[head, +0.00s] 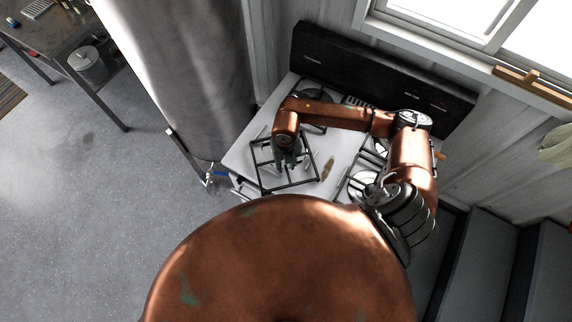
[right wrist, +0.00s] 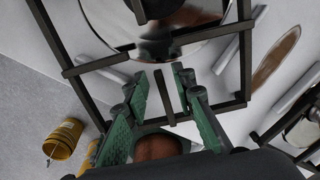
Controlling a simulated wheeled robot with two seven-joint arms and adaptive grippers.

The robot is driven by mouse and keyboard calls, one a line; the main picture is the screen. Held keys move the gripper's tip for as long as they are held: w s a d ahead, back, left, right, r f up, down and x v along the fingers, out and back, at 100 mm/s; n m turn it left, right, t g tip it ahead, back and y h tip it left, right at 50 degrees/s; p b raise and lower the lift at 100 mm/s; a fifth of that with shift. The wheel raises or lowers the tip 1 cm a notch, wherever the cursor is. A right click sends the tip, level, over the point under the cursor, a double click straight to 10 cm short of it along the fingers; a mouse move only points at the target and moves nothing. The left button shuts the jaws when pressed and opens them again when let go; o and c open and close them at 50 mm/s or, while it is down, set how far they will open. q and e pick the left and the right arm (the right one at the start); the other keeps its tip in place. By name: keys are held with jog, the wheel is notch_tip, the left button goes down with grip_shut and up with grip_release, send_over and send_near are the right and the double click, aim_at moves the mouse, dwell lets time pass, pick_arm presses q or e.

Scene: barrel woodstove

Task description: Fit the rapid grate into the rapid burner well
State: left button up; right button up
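The grate, a dark square metal frame with short inward prongs, lies over the front left of the white stove top in the head view (head: 290,187); it also shows in the right wrist view (right wrist: 246,60). My right gripper (head: 290,160) is above it, pointing down. In the right wrist view, its green fingers (right wrist: 160,88) stand apart on either side of one prong, with gaps visible. A shiny round burner well (right wrist: 160,45) with a dark cap lies beneath the grate, towards the top of that view. I cannot tell whether the grate is seated. My left gripper is out of view.
Other burners and grates (head: 365,182) stand at the right of the stove top. A brown elongated object (head: 328,168) lies between. A black backguard (head: 375,75) rises behind. A grey cylinder (head: 185,70) stands left. Yellow buckets (right wrist: 62,140) are on the floor.

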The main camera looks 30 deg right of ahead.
notch_tip(320, 180, up, 12)
jog(key=b, duration=0.2)
jog(key=shift+f, duration=0.15)
notch_tip(320, 180, down, 12)
jog(key=shift+f+p, duration=0.2)
jog(key=shift+p, duration=0.8)
notch_tip(320, 180, up, 3)
jog(key=shift+f+b, duration=0.1)
jog(key=shift+b, duration=0.5)
jog(key=shift+a+r, duration=0.1)
jog(key=shift+r, duration=0.3)
jog(key=shift+s+a+r, duration=0.15)
jog(key=shift+s+r, duration=0.1)
jog(key=shift+r, duration=0.15)
